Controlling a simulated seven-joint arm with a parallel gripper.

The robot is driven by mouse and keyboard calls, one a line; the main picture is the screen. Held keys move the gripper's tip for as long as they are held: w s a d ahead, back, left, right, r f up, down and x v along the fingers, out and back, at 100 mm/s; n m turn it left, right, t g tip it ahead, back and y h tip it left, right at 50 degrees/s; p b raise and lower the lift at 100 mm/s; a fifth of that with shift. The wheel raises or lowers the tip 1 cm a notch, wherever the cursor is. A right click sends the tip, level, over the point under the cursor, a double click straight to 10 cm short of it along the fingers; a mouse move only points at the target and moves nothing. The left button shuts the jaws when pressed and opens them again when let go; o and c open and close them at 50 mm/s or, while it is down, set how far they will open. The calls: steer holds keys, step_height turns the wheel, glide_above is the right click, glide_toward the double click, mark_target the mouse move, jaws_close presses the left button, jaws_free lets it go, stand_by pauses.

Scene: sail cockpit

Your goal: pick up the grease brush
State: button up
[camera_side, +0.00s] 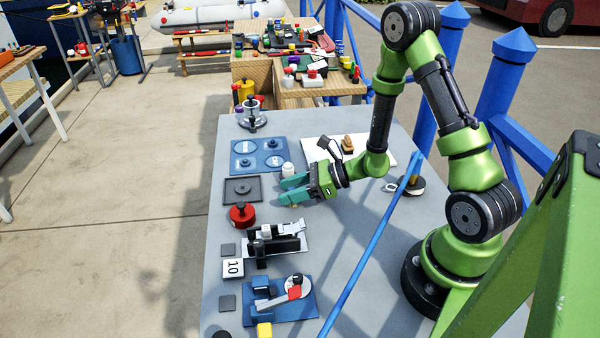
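My gripper (291,189) has teal fingers and reaches to the left, low over the middle of the grey table (335,255). Its two fingers are apart, and I see nothing between them. A small brown, wooden-looking piece (348,144) with a dark part at its base sits on a white board (376,149) behind my gripper. It may be the grease brush, but it is too small to tell. My gripper is apart from it, in front and to the left. A small white jar (288,169) stands just behind the fingers.
A blue plate with round recesses (258,154), a dark square plate (243,190) and a red round part (242,215) lie to the left. A black-and-silver fixture (277,240) and a blue fixture (280,300) stand in front. A blue rail (372,240) crosses the view at right.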

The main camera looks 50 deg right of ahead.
jaws_close()
steer(key=shift+r, duration=0.1)
